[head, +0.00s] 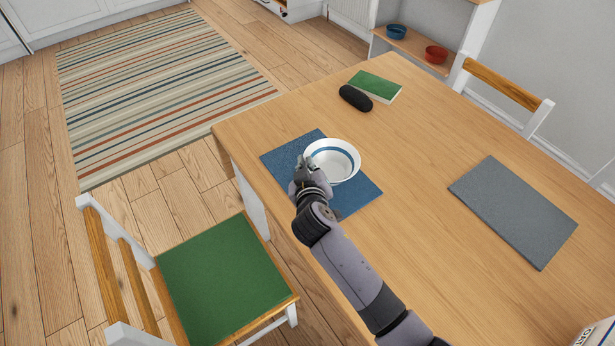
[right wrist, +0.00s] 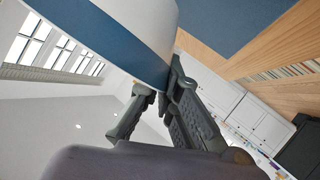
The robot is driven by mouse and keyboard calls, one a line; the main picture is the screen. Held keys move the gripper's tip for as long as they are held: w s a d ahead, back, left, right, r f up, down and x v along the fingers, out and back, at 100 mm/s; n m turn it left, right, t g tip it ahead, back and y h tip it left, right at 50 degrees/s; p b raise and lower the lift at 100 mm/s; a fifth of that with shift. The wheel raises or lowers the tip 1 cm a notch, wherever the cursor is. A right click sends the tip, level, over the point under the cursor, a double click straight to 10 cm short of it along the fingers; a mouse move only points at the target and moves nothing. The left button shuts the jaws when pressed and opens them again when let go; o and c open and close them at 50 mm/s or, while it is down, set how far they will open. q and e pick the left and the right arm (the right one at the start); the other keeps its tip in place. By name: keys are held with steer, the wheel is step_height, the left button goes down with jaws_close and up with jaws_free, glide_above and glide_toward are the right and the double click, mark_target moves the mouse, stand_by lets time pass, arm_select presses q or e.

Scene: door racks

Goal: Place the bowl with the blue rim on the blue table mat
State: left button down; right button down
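The white bowl with the blue rim (head: 345,172) is over the blue table mat (head: 284,153), near the table's left edge. I cannot tell whether its base touches the mat. My right gripper (head: 307,166) is at the bowl's left side. In the right wrist view the bowl (right wrist: 120,30) fills the top, its white wall and blue band close to the camera. The fingers of my right gripper (right wrist: 161,82) close on its edge there. The mat (right wrist: 225,22) also shows at the upper right. My left gripper is not in view.
A grey mat (head: 513,210) lies on the right of the wooden table (head: 425,150). A green book (head: 376,84) and a black case (head: 355,98) lie at the back. A green-seated chair (head: 222,275) stands at the left. Blue (head: 396,32) and red (head: 436,54) bowls sit on a shelf.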

steer(key=shift+f, duration=2.35)
steer(key=shift+f+b, duration=0.15)
steer(key=shift+b, duration=0.25)
steer(key=c, duration=1.8)
jaws_free()
